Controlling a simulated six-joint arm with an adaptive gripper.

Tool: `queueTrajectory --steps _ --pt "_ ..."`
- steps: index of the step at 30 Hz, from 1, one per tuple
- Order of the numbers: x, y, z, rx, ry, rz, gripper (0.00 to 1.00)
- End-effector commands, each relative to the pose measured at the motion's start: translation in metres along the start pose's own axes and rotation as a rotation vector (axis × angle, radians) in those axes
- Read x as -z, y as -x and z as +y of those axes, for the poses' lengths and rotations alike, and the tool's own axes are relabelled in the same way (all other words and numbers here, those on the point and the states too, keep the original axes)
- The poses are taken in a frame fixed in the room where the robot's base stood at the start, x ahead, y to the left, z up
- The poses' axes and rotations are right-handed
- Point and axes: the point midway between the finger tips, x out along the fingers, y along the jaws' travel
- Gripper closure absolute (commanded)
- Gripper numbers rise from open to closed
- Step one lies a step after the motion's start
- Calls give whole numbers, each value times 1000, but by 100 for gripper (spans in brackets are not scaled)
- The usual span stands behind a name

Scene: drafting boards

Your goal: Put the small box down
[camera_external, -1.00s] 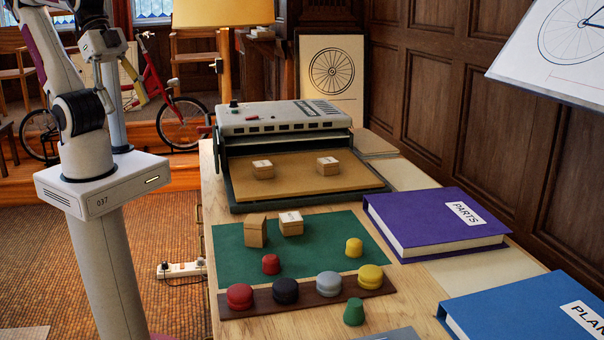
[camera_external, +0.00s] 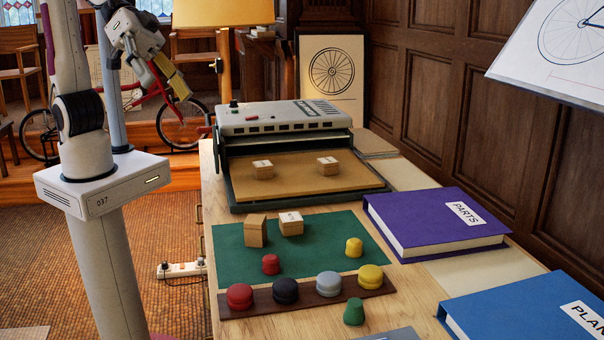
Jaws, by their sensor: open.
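My gripper (camera_external: 164,78) is at the upper left, high up and left of the grey machine. It is open, and I see nothing held in it. Two small wooden boxes with white labels, a left one (camera_external: 263,170) and a right one (camera_external: 328,167), sit apart on the tan bed (camera_external: 300,190) of the machine. Two more small wooden boxes, one plain-topped (camera_external: 255,231) and one labelled (camera_external: 291,223), stand close together on the green mat (camera_external: 232,262). My gripper is well away from all of them.
Red, dark, grey and yellow knobs line a brown strip (camera_external: 262,302). Small red (camera_external: 271,264), yellow (camera_external: 354,247) and green (camera_external: 354,312) pieces stand nearby. A purple book (camera_external: 420,220) and a blue book (camera_external: 530,310) lie right. The grey machine (camera_external: 280,118) stands behind.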

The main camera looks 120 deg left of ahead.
Motion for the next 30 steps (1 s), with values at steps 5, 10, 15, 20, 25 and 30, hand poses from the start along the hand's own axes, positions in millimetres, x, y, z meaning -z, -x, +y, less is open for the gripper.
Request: queueTrajectory --steps 5,10,15,20,25,30 --pt "26 -36 2 12 82 74 40" --pt "46 -68 -3 45 161 144 40" --pt "62 -100 -15 97 236 213 40" --pt "69 -128 -32 165 302 274 40" --pt "70 -155 -55 253 364 334 40" --pt "63 -178 -82 360 419 388 40"
